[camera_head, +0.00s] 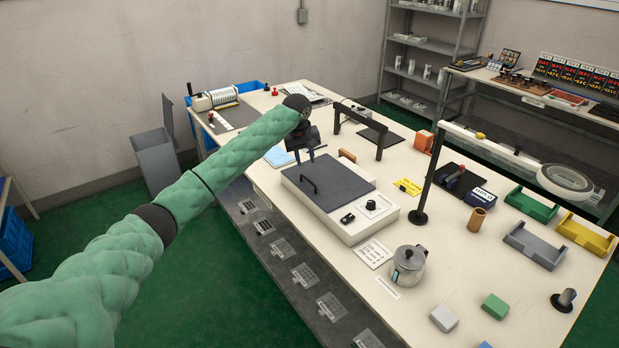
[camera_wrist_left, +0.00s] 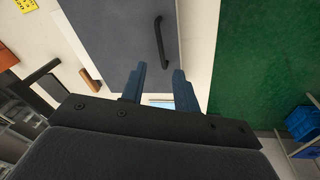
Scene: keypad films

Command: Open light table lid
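The light table (camera_head: 345,228) is a white box on the long worktable, with two dark knobs at its front right. Its flat grey lid (camera_head: 338,186) lies shut on top and carries a black bar handle (camera_head: 308,185) near its left edge. In the left wrist view the lid (camera_wrist_left: 120,30) and the handle (camera_wrist_left: 160,42) are ahead of the fingers. My left gripper (camera_head: 304,158) is above the lid's far left part, apart from the handle. Its blue fingers (camera_wrist_left: 158,80) are spread with nothing between them. My right gripper is in neither view.
A black arch-shaped frame (camera_head: 362,122) stands behind the light table. A lamp on a black post (camera_head: 430,180) and a metal pot (camera_head: 408,264) stand to its right. Coloured trays (camera_head: 531,205) are farther right. A yellow card (camera_head: 407,187) lies close by.

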